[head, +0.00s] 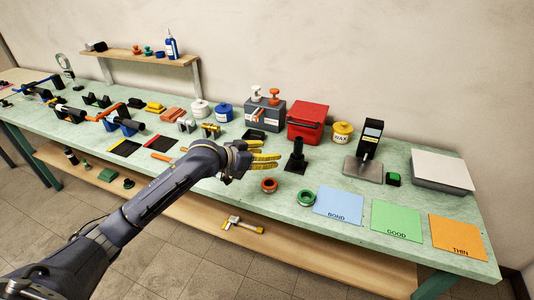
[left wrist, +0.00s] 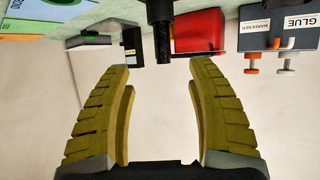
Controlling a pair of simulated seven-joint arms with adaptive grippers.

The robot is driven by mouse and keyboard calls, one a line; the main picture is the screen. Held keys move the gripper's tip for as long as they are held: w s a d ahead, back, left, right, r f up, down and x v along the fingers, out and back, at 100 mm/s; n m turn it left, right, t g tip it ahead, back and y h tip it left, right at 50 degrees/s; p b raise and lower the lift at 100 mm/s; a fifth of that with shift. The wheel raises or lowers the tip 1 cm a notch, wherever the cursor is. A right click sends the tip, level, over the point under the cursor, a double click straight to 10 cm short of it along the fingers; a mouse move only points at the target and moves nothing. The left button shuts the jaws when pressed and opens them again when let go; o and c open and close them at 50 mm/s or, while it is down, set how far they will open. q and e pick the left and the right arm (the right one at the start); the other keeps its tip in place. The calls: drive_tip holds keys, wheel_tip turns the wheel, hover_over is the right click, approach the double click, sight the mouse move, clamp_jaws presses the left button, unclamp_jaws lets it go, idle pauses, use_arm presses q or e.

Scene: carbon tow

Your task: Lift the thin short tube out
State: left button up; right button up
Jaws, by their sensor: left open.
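A short black tube (head: 298,148) stands upright in a black square-based holder (head: 296,166) near the middle of the green table. In the left wrist view the black tube (left wrist: 160,32) shows beyond the fingers, at the top, between their tips. I cannot tell how deep it sits in the holder. My left gripper (head: 279,162) has yellow fingers, is open and points right towards the tube from its left, apart from it. It also shows in the left wrist view (left wrist: 160,66) with nothing between its fingers. My right gripper is not in view.
An orange ring (head: 269,185) and a green ring (head: 306,198) lie in front of the holder. Behind stand a grey box (head: 264,117), a red box (head: 308,121) and a yellow wax pot (head: 343,133). A black-screened device (head: 370,138) is right. Coloured mats (head: 339,203) lie front right.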

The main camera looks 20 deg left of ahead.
sight(300, 138)
use_arm(q)
drive_tip(key=x, duration=1.7)
drive_tip(key=shift+w+a+r, duration=0.1)
drive_tip(key=shift+w, duration=0.1)
drive_tip(key=shift+o, duration=0.2)
clamp_jaws()
drive_tip(key=shift+r, duration=0.15)
drive_tip(key=shift+r, duration=2.8)
drive_tip(key=shift+r, duration=0.1)
